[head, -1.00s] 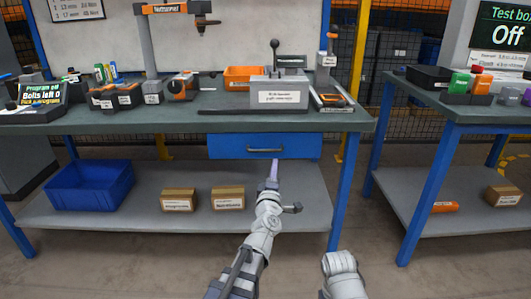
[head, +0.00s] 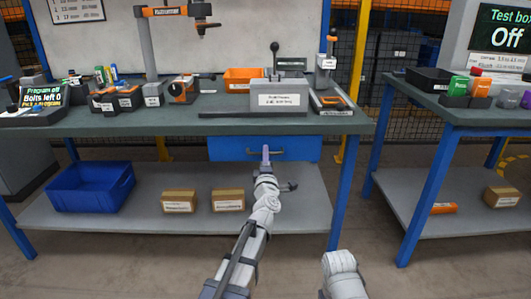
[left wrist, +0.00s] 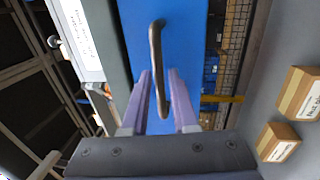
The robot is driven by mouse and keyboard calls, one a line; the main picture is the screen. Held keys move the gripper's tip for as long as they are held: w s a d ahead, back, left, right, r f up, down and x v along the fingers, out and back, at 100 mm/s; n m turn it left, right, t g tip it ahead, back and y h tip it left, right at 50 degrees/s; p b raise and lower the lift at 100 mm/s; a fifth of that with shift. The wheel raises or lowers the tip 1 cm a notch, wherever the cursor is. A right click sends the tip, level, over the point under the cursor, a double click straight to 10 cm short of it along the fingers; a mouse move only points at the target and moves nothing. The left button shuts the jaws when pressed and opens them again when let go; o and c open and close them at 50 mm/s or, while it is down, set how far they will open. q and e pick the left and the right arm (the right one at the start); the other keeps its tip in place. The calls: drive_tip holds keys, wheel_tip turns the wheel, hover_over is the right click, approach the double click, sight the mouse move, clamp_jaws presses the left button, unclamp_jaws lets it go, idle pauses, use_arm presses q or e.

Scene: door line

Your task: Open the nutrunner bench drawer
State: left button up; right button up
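The blue drawer (head: 222,148) hangs under the top of the nutrunner bench (head: 190,122) and looks closed. Its dark bar handle (left wrist: 156,45) stands out from the blue front in the left wrist view; in the head view the handle (head: 279,151) is partly covered by my gripper. My left gripper (head: 265,150) is in front of the drawer. In the left wrist view its two pale purple fingers (left wrist: 160,75) are apart, with the handle between them. I cannot tell whether they touch it. My right gripper is not in view; only part of my right arm shows.
A blue crate (head: 90,188) and two cardboard boxes (head: 179,201) (head: 228,199) are on the lower shelf (head: 290,205). A grey labelled fixture (head: 283,98) stands on the bench above the drawer. A second bench (head: 440,150) is at right, with floor between.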

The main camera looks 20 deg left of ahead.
use_arm(q)
drive_tip(key=shift+w+a+r, duration=0.1)
drive_tip(key=shift+w, duration=0.35)
clamp_jaws()
drive_tip(key=shift+s, duration=0.1)
idle(1.1)
